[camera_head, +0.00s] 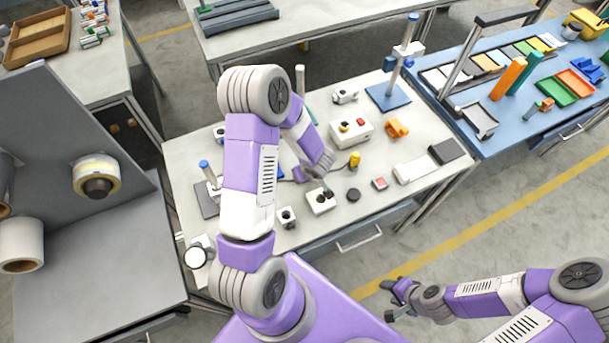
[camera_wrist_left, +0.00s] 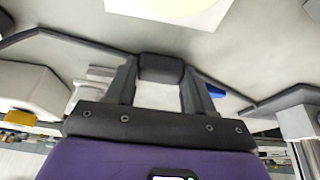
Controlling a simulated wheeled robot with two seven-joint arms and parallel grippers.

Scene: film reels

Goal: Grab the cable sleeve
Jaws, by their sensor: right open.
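A dark block, which looks like the cable sleeve (camera_wrist_left: 161,68), sits on a dark cable in the left wrist view, and the cable runs off to both sides. The two fingers of my left gripper (camera_wrist_left: 160,92) stand on either side of it, close to its ends. Whether they press on it, I cannot tell. In the head view my left gripper (camera_head: 322,186) is low over the middle table, and it hides the sleeve. My right gripper (camera_head: 390,300) is open and empty, over the floor in front of the table.
A white box with a dark knob (camera_head: 320,202) is just below the left gripper. A yellow part (camera_head: 355,159) and a black disc (camera_head: 353,195) are to its right. A white control box (camera_head: 350,132) stands behind.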

